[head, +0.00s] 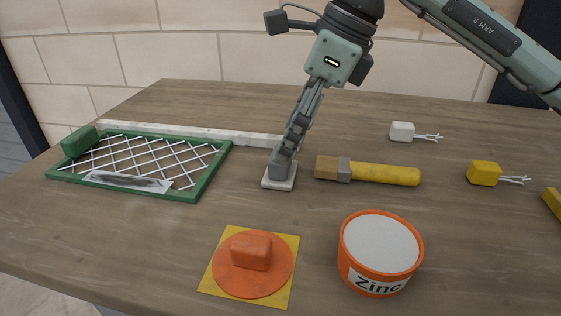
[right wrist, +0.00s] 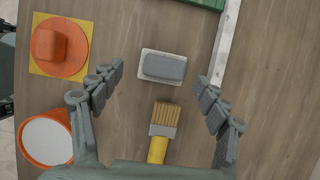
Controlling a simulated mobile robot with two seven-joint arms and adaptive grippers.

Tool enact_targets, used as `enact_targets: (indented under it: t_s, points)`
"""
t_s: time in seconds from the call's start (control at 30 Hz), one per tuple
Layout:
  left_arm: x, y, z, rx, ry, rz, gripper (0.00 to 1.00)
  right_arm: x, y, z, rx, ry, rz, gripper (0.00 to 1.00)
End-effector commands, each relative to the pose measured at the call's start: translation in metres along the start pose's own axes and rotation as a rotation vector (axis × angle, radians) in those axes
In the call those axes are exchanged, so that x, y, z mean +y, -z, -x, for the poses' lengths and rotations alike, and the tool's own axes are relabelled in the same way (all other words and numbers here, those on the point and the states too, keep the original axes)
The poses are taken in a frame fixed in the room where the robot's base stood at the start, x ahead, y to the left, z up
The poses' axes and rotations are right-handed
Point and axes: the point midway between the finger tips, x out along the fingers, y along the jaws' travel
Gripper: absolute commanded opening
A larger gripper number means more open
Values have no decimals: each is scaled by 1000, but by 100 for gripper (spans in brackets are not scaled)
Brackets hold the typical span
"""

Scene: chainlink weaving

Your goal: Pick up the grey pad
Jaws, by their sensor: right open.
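The grey pad (right wrist: 164,68) lies on a small white plate (right wrist: 146,79) on the table. In the head view the grey pad (head: 281,171) is partly covered by my right gripper (head: 291,148), which points down at it from above. In the right wrist view my right gripper (right wrist: 160,74) has its fingers spread wide, one on each side of the pad, with clear gaps. The pad appears centred between the fingertips and is not gripped. How high the fingertips are above the table is hard to tell. My left gripper is not in view.
A yellow-handled brush (head: 385,173) lies close right of the pad. A white strip (head: 215,133) runs behind it. A green-framed mesh (head: 215,165) is left. An orange block (head: 251,250) and a Zinc tub (head: 378,255) are in front. White (head: 402,131) and yellow (head: 484,173) blocks sit right.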

Motion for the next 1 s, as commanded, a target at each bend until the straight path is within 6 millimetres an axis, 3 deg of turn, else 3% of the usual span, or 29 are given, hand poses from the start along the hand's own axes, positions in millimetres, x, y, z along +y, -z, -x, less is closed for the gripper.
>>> enact_targets:
  t_s: [0.3,0.57,1.0]
  points:
    - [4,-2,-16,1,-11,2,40,-5,-1,-43,1,-2,-1,75]
    - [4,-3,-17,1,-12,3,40,-5,0,-48,1,-1,-1,74]
    - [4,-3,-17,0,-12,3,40,-5,0,-47,0,0,-1,20]
